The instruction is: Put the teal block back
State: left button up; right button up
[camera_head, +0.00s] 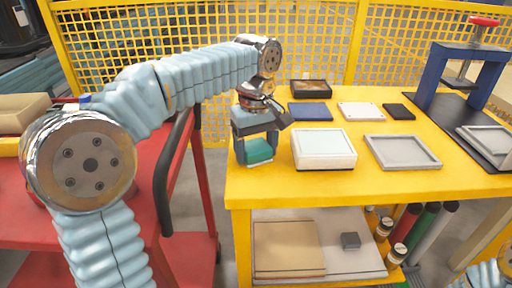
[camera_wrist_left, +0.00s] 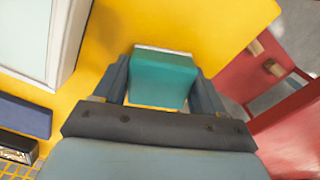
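The teal block (camera_head: 258,151) is at the left end of the yellow table, between the fingers of my left gripper (camera_head: 256,150). In the left wrist view the teal block (camera_wrist_left: 163,75) fills the gap between the two fingers (camera_wrist_left: 160,92), which appear to touch its sides. A thin pale strip shows along its far edge. I cannot tell whether the block rests on the table or is slightly above it.
The yellow table (camera_head: 300,190) also bears a white box (camera_head: 323,148), a grey tray (camera_head: 402,166), a blue block (camera_head: 310,112), a white plate (camera_head: 361,111), a black block (camera_head: 398,112) and a dark open box (camera_head: 311,88). A blue press (camera_head: 428,75) stands right. A red cart (camera_head: 190,208) is left.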

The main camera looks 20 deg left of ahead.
aim_at(256, 145)
pick_arm(q)
jog(key=o, duration=0.4)
notch_tip(256, 145, up, 12)
jog(key=p, duration=0.2)
jog(key=shift+r+p, duration=0.2)
jog(key=shift+p, duration=0.1)
